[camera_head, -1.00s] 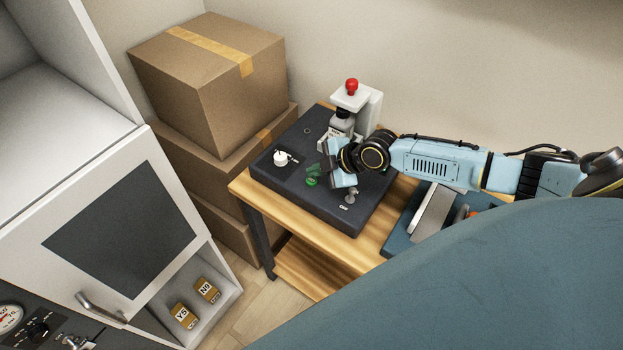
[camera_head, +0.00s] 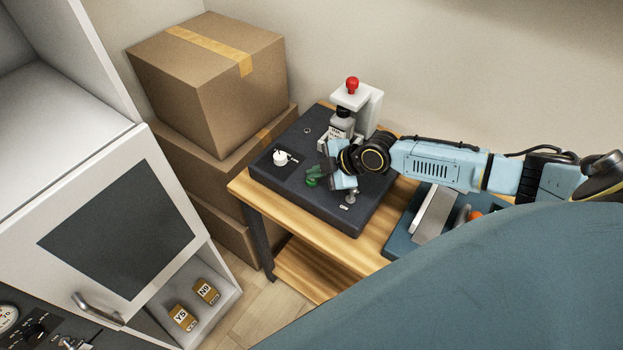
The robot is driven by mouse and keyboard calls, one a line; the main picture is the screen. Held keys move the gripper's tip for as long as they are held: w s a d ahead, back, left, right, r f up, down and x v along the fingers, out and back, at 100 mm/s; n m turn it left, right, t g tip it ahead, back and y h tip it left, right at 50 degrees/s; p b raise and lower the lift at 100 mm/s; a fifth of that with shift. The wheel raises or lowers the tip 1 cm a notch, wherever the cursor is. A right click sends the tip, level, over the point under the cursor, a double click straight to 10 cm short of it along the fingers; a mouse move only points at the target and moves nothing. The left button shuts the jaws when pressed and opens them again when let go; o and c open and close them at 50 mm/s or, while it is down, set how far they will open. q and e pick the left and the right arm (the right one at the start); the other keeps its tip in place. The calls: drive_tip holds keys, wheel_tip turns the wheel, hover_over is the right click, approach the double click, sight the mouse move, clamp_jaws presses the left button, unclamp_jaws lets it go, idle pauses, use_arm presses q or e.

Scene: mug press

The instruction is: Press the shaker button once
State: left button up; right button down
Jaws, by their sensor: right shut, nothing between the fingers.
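A dark box-shaped unit (camera_head: 290,185) lies on the wooden table. Its top carries a white knob (camera_head: 280,157) and a small metal toggle (camera_head: 351,196). Behind them a white stand (camera_head: 367,105) with a red button (camera_head: 352,85) on top holds a grey bottle (camera_head: 341,122). I cannot tell for certain which control is the shaker button. My right gripper (camera_head: 315,175) is low over the unit, in front of the bottle, pointing left. It is shut and empty, with green at its tips; contact with the surface below is unclear. My left gripper is not in view.
Cardboard boxes (camera_head: 205,95) are stacked left of the table. A white cabinet (camera_head: 60,185) fills the left side. A blue device (camera_head: 410,222) sits on the table right of the unit. A bare wooden strip (camera_head: 355,245) runs along the table's front edge.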

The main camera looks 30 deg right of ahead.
sight(316, 181)
drive_tip(key=shift+f+b, duration=0.4)
drive_tip(key=shift+f, duration=0.05)
idle(0.3)
drive_tip(key=shift+r, duration=0.1)
drive_tip(key=shift+r+p, duration=0.65)
drive_tip(key=shift+r, duration=0.15)
wheel_tip(316, 181, up, 5)
drive_tip(key=p, duration=0.4)
drive_tip(key=shift+r, duration=0.1)
idle(0.4)
idle(0.5)
